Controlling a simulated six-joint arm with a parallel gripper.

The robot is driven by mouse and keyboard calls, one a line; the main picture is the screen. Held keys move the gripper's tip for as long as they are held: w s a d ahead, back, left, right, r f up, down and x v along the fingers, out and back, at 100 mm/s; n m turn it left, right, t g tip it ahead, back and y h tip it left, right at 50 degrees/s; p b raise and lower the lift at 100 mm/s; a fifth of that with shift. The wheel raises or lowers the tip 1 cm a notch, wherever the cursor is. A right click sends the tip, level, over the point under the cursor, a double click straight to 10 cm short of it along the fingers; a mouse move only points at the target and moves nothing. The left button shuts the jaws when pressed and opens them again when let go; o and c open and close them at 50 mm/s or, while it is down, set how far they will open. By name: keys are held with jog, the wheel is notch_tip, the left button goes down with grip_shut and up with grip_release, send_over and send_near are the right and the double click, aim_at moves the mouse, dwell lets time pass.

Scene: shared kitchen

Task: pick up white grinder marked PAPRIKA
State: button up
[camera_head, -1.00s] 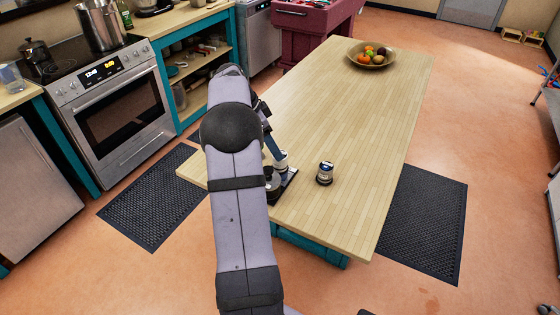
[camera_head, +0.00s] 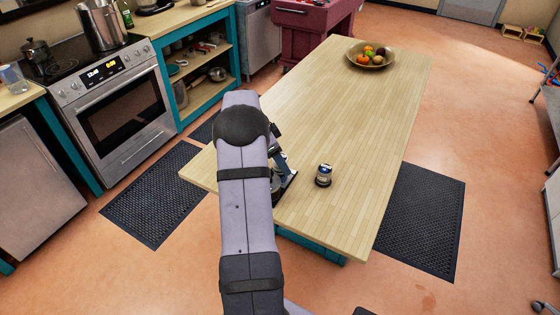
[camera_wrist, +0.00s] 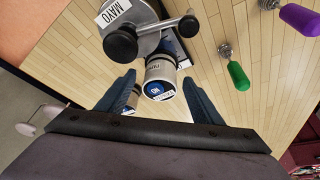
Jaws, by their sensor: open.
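In the wrist view a white grinder (camera_wrist: 159,72) with a dark band and a blue-and-white label stands between and just beyond my open fingers. Its lettering is too small to read surely. My gripper (camera_wrist: 161,90) is empty, with one finger on each side. A second white-and-blue jar (camera_wrist: 134,96) shows partly behind the left finger. In the head view a small white jar with a dark lid and blue label (camera_head: 323,174) stands alone on the table, right of my gripper (camera_head: 281,162). I cannot tell which of the two wrist-view jars it is.
A MAYO-labelled container (camera_wrist: 117,12) and dark knobbed metal parts crowd the grinder's far side. Green-handled (camera_wrist: 238,74) and purple-handled (camera_wrist: 299,19) items lie to the right.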

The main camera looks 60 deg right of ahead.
jog(key=shift+d+f, duration=0.1)
jog(key=shift+f, duration=0.2)
jog(key=c, duration=1.5)
jog(key=shift+r, duration=0.1)
